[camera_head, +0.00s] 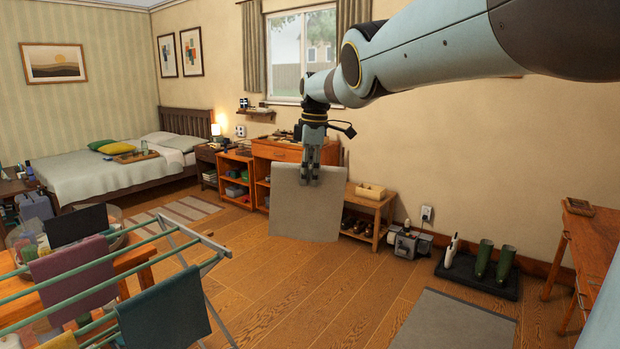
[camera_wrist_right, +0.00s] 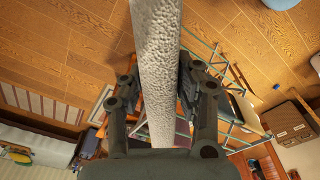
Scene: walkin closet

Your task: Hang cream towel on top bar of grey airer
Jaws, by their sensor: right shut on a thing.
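The cream towel (camera_head: 306,210) hangs flat and upright below my right gripper (camera_head: 310,178) in the head view, clear of the floor. My right gripper is shut on its upper edge. In the right wrist view the towel (camera_wrist_right: 157,60) is a pale strip between the two fingers. The airer (camera_head: 215,247) stands at the lower left of the head view, with grey legs and green bars, apart from the towel and to its left. A mauve cloth (camera_head: 72,278) and a dark teal cloth (camera_head: 165,315) hang on it. My left gripper is not in view.
Wooden floor (camera_head: 270,290) lies open between airer and grey mat (camera_head: 455,325). A wooden table (camera_head: 140,258) stands behind the airer. A low bench (camera_head: 378,212) with shoes, a boot tray (camera_head: 478,278) and an orange-brown table (camera_head: 590,240) line the right side.

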